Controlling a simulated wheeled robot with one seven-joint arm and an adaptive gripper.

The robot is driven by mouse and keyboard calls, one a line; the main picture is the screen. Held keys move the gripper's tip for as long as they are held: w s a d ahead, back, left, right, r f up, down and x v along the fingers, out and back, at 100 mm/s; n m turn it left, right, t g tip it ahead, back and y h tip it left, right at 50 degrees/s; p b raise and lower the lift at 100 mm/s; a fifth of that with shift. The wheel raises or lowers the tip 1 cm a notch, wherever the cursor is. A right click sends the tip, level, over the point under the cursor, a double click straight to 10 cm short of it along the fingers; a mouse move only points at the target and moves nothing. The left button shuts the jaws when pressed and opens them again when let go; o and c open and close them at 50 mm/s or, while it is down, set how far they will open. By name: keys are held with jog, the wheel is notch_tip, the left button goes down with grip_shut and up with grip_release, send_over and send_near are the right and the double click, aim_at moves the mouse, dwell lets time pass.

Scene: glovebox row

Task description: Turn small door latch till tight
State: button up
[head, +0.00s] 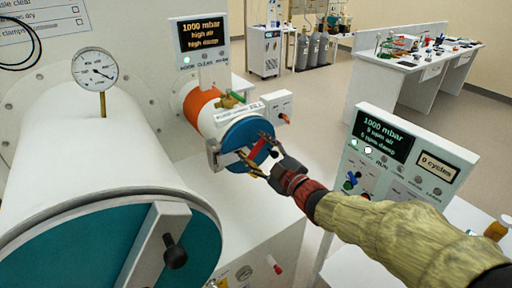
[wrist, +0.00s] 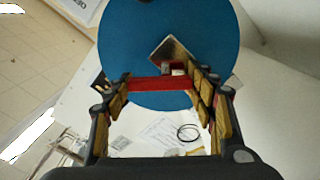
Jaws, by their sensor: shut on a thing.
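The small door is a blue disc (head: 246,132) on the end of the small white chamber with an orange band; it also fills the upper middle of the wrist view (wrist: 125,45). Its latch is a red bar (head: 257,149) lying at a slant across the disc in the head view. The red bar runs across between my fingers in the wrist view (wrist: 163,84). My gripper (head: 259,158) is at the door face, shut on the red latch bar, with yellow-padded fingers at either end of it (wrist: 160,88). The fingers partly hide the bar's ends and pivot.
A large chamber with a teal door (head: 90,250) and black knob (head: 174,251) stands at left. A display (head: 201,35) rises above the small chamber. A control panel (head: 400,160) stands close beside my arm at right. Open floor lies behind, before a white bench (head: 400,85).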

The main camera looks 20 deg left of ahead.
jog(key=shift+f, duration=0.15)
dwell(0.3)
jog(key=o, duration=1.2)
jog(key=v, duration=1.2)
